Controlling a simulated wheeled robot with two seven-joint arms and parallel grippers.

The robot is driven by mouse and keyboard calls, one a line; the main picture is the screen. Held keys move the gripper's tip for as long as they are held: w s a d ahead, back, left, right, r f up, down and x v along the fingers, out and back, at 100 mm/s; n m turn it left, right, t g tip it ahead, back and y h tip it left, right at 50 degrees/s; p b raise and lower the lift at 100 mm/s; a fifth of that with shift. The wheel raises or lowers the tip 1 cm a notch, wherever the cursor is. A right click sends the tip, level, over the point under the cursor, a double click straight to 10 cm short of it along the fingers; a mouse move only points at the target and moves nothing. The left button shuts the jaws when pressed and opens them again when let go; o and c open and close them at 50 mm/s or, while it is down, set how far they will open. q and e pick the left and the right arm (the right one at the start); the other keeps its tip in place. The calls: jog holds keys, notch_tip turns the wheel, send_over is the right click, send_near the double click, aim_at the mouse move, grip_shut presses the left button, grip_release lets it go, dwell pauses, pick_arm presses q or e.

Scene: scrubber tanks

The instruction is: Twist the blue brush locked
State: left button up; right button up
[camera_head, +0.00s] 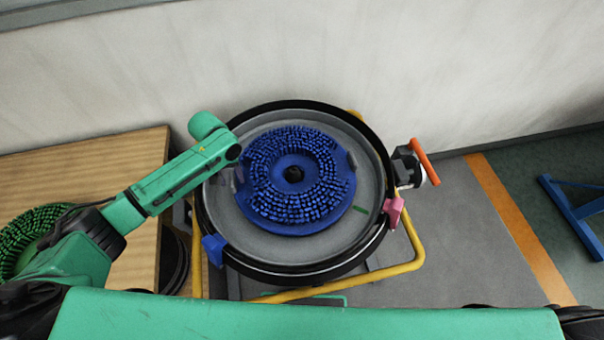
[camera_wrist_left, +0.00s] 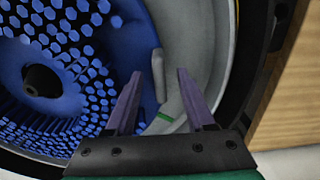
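The blue brush (camera_head: 272,200), a round disc with blue bristles and a dark centre hole, lies bristles up in the round grey tank (camera_head: 300,247). It also shows in the left wrist view (camera_wrist_left: 75,55). My left gripper (camera_head: 236,177) is over the brush's left edge. In the left wrist view its two purple-grey fingers (camera_wrist_left: 160,78) are apart. A small greyish lug (camera_wrist_left: 158,77) at the brush's edge shows between them; I cannot tell whether either finger touches it. A green mark (camera_wrist_left: 165,117) is on the tank floor nearby. My right gripper is not in view.
The tank's rim carries a blue block (camera_head: 213,249) and a pink block (camera_head: 394,212). An orange-handled fitting (camera_head: 425,162) juts out at right. A yellow tube frame (camera_head: 345,293) surrounds the tank. A green brush (camera_head: 36,226) lies on the wooden table (camera_head: 85,165) at left.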

pick_arm(q)
jog(key=shift+w, duration=0.1)
grip_shut()
jog(key=shift+w+d+r, duration=0.1)
jog(key=shift+w, duration=0.05)
jog(key=shift+w+a+m+b, duration=0.15)
jog(key=shift+w+m+b, duration=0.25)
jog(key=shift+w, duration=0.25)
jog(key=shift+w+a+m+b, duration=0.15)
jog(key=shift+w+m+b, duration=0.15)
jog(key=shift+w+m, duration=0.3)
jog(key=shift+w, duration=0.15)
jog(key=shift+w+f+m+b, duration=0.25)
jog(key=shift+w+m+b, duration=0.35)
jog(key=shift+w+b, duration=0.3)
jog(key=shift+w, duration=0.35)
